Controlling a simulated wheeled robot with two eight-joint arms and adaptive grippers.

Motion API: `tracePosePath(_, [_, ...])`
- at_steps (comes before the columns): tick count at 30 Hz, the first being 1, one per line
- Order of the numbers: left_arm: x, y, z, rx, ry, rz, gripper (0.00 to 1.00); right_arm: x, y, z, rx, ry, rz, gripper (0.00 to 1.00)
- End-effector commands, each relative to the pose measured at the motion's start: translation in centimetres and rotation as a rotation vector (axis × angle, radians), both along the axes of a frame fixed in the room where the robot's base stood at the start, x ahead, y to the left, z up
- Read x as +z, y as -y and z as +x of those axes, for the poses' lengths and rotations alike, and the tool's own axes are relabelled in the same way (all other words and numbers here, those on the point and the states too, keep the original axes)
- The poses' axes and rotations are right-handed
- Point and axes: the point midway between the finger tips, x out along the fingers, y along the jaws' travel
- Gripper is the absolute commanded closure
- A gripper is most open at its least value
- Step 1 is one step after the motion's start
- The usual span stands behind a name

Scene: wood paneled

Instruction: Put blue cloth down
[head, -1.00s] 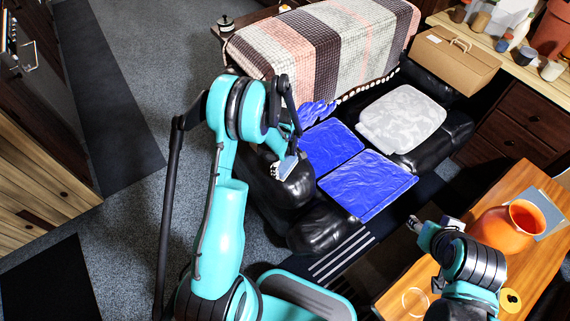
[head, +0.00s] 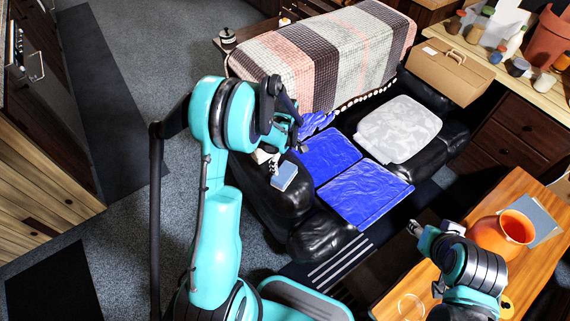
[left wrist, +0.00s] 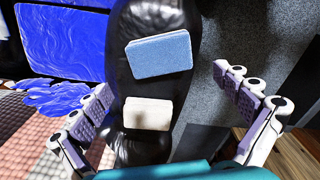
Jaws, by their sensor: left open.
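A light blue folded cloth (head: 284,176) lies on the black armrest of the sofa in the head view. In the left wrist view the blue cloth (left wrist: 158,53) lies flat beyond a cream folded piece (left wrist: 148,113), apart from it. My left gripper (head: 283,150) is open above the armrest. Its fingers stand apart on either side in the left wrist view, with nothing between them in its grasp. My right gripper (head: 422,230) is by the wooden table's left edge; its jaw state is unclear.
The sofa holds deep blue crinkled pads (head: 365,192) and a grey-white cushion (head: 398,128). A striped blanket (head: 330,50) covers its back. An orange pot (head: 503,233) stands on the table at right.

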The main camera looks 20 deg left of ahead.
Motion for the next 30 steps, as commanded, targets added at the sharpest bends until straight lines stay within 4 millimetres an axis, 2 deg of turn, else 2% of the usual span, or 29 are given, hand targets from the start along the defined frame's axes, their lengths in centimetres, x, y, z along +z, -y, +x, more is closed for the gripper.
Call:
tracePosePath(1, [0.9,0.0,0.0,0.000,0.000,0.000,0.00,0.5,0.0,0.0,0.000,0.000,0.000,0.58])
tracePosePath(5, [2.0,0.0,0.0,-0.005,0.002,0.001,0.00,0.7,0.0,0.0,0.000,0.000,0.000,0.58])
tracePosePath(8, [3.5,0.4,-0.3,-0.046,0.019,0.004,0.00,0.7,0.0,0.0,0.000,0.000,0.000,0.58])
tracePosePath(11, [6.4,1.1,-1.0,-0.144,0.061,0.013,0.00,0.7,0.0,0.0,0.000,0.000,0.000,0.58])
tracePosePath(13, [9.0,1.7,-2.0,-0.243,0.102,0.027,0.00,0.7,0.0,0.0,0.000,0.000,0.000,0.58])
tracePosePath(18, [15.0,3.5,-5.1,-0.512,0.210,0.079,0.00,0.7,0.0,0.0,0.000,0.000,0.000,0.58])
tracePosePath(21, [17.7,4.5,-7.4,-0.667,0.271,0.122,0.00,0.7,0.0,0.0,0.000,0.000,0.000,0.58])
tracePosePath(25, [20.2,5.7,-10.6,-0.866,0.345,0.190,0.00,0.7,0.0,0.0,0.000,0.000,0.000,0.58])
tracePosePath(30, [22.0,7.0,-14.7,-1.113,0.428,0.296,0.00,0.7,0.0,0.0,0.000,0.000,0.000,0.58])
